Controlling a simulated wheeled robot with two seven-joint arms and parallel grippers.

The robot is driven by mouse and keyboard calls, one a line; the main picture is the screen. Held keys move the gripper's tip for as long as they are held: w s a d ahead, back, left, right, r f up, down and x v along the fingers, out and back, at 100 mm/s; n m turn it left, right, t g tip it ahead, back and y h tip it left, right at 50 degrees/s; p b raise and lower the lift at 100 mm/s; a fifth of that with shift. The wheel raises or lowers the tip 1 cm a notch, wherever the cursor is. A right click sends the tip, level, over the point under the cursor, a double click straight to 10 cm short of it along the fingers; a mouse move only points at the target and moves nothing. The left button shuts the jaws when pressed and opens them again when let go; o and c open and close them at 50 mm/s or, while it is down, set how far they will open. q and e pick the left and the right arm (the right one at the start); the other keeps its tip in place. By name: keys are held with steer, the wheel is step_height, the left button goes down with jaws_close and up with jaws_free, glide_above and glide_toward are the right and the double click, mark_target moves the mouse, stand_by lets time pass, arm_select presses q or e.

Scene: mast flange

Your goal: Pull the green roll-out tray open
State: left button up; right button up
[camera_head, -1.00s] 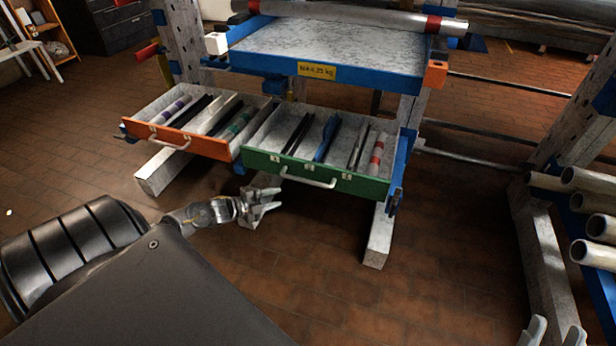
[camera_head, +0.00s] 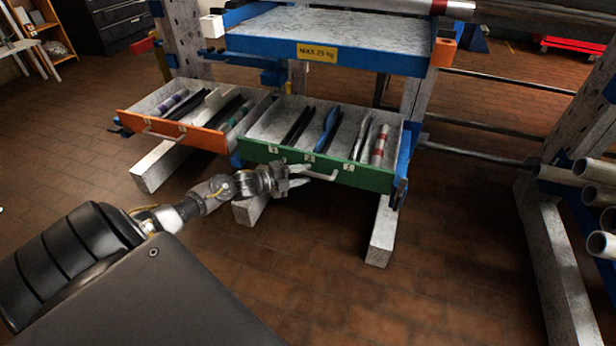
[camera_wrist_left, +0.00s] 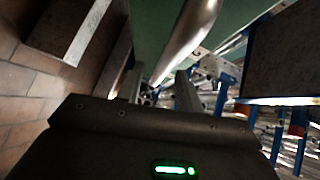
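The green roll-out tray (camera_head: 358,177) hangs low on the rack, its inside and contents visible from above. Its pale bar handle (camera_head: 322,177) is on the green front. My left gripper (camera_head: 303,176) is at the left part of this handle, with its fingers apart. In the left wrist view, the handle (camera_wrist_left: 190,35) runs down from the top against the green front (camera_wrist_left: 150,28), its lower end close to the gap between my open fingertips (camera_wrist_left: 160,85). I cannot tell whether the fingers touch it. My right gripper is out of view.
An orange-fronted tray (camera_head: 180,133) is beside the green one on the left. A blue-edged shelf (camera_head: 330,55) is above. Pale rack feet (camera_head: 382,232) reach forward on the brick floor. Pipes (camera_head: 590,195) lie on a rack at right. The floor in front is clear.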

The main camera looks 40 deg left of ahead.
arm_select(q)
steer(key=shift+x, duration=1.2)
jaws_close()
